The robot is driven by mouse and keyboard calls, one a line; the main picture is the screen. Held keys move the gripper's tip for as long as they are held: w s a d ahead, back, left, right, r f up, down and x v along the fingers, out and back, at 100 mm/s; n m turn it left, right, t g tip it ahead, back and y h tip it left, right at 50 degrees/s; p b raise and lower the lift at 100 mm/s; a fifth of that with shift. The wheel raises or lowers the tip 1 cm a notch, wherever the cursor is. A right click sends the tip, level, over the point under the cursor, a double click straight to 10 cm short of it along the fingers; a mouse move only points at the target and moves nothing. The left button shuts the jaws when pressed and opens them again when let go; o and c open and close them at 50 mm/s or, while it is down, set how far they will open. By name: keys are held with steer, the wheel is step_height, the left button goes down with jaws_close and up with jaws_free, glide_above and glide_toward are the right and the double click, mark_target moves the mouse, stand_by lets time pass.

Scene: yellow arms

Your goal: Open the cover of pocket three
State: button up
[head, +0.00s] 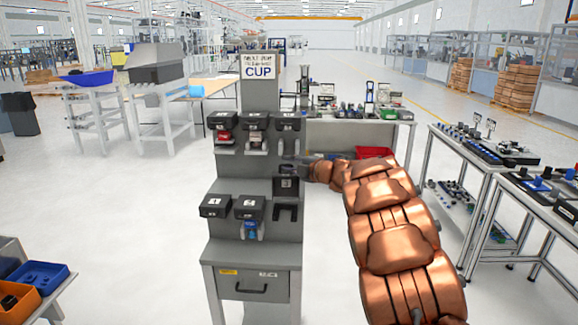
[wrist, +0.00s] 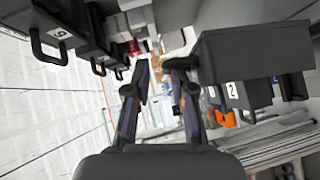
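A grey stand (head: 240,185) holds two rows of pockets with black covers. The lower-row covers at left (head: 215,205) and middle (head: 249,207) lie flat. The rightmost lower cover, pocket three's by position (head: 287,186), appears tilted up above its dark pocket (head: 285,213); its number is not clearly readable. In the wrist view a large dark cover (wrist: 252,50) stands close on the right, in front of the cover marked 2 (wrist: 236,95). My gripper (head: 306,170) is beside the stand's right side. Its fingers (wrist: 160,68) are apart with nothing between them, left of the large cover.
The upper-row covers (head: 254,121) hang above; handled covers show at upper left in the wrist view (wrist: 62,25). A drawer (head: 254,286) is below. A bench (head: 350,124) with a red bin (head: 373,152) stands behind. Tables (head: 500,185) are at right.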

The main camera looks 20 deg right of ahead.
stand_by(0.4)
steer(key=shift+s, duration=0.15)
steer(key=shift+s+d, duration=0.15)
steer(key=shift+s, duration=0.1)
steer(key=v, duration=1.1)
steer(key=shift+s+r, duration=0.1)
steer(key=shift+s, duration=0.05)
